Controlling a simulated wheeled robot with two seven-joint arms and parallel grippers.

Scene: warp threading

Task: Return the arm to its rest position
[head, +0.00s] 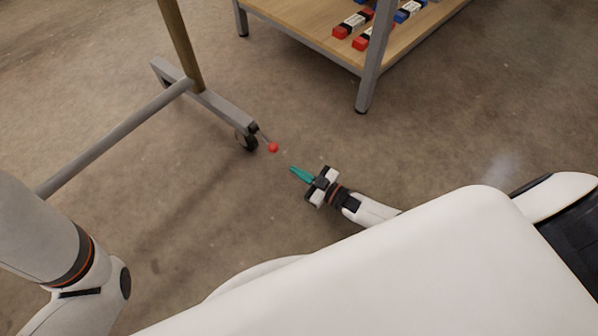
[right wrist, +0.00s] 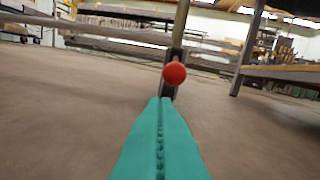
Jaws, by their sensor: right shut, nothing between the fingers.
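My right gripper (head: 294,171) has teal fingers and hangs low over the floor in the middle of the head view. Its fingers are pressed together with nothing between them; they also fill the lower middle of the right wrist view (right wrist: 160,110). A small red ball (head: 273,148) is just beyond the fingertips, apart from them in the head view. In the right wrist view the red ball (right wrist: 174,73) shows just above the tips. My left arm shows at the lower left of the head view, but its gripper is out of view.
A grey wheeled frame (head: 110,137) with an upright post stands at the left, its caster (head: 246,140) close to the red ball. A wooden shelf (head: 310,38) on grey legs holds red, blue and black items at the top. Bare floor (head: 480,125) lies to the right.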

